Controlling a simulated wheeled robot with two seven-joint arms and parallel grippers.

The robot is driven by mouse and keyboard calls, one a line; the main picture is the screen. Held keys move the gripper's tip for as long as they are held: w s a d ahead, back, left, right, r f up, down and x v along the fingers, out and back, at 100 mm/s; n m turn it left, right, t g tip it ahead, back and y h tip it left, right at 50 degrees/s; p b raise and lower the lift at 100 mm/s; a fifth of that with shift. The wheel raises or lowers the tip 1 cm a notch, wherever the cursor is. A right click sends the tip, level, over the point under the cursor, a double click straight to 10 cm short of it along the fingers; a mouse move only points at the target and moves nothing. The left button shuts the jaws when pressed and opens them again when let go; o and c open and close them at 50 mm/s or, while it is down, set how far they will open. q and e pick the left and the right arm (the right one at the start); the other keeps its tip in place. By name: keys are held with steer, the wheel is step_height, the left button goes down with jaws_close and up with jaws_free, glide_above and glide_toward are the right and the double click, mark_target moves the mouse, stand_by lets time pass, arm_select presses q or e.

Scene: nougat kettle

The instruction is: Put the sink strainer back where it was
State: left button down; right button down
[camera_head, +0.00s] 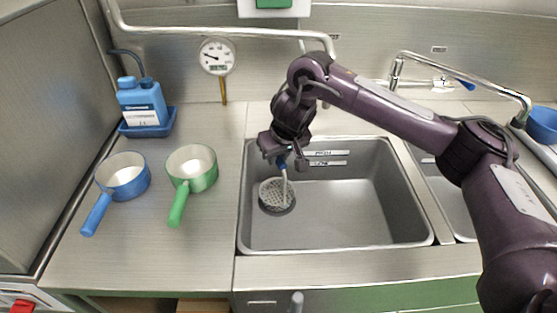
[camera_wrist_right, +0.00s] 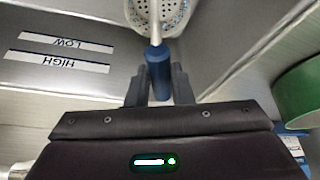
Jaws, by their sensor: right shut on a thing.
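The sink strainer (camera_head: 273,193) is a pale perforated round piece with a thin stem and a blue handle (camera_wrist_right: 158,77). It hangs handle up at the left end of the larger sink basin (camera_head: 345,215). My right gripper (camera_head: 282,160) is shut on the blue handle, above the perforated part. In the right wrist view the two dark fingers (camera_wrist_right: 158,85) sit on either side of the handle, and the perforated part (camera_wrist_right: 160,12) is partly cut off at the top. I cannot tell whether the strainer touches the basin floor. My left gripper is not in view.
A blue pan (camera_head: 124,174) and a green pan (camera_head: 193,165) stand on the counter left of the basin. A blue bottle (camera_head: 141,105) stands in a blue tray behind them. HIGH and LOW labels (camera_wrist_right: 60,61) mark the basin wall. A second basin (camera_head: 447,195) lies right.

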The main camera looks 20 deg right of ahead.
steer(key=shift+f, duration=0.25)
steer(key=c, duration=1.3)
jaws_free()
steer(key=shift+r, duration=0.15)
steer(key=shift+p+v, duration=2.45)
steer(key=shift+v, duration=3.55)
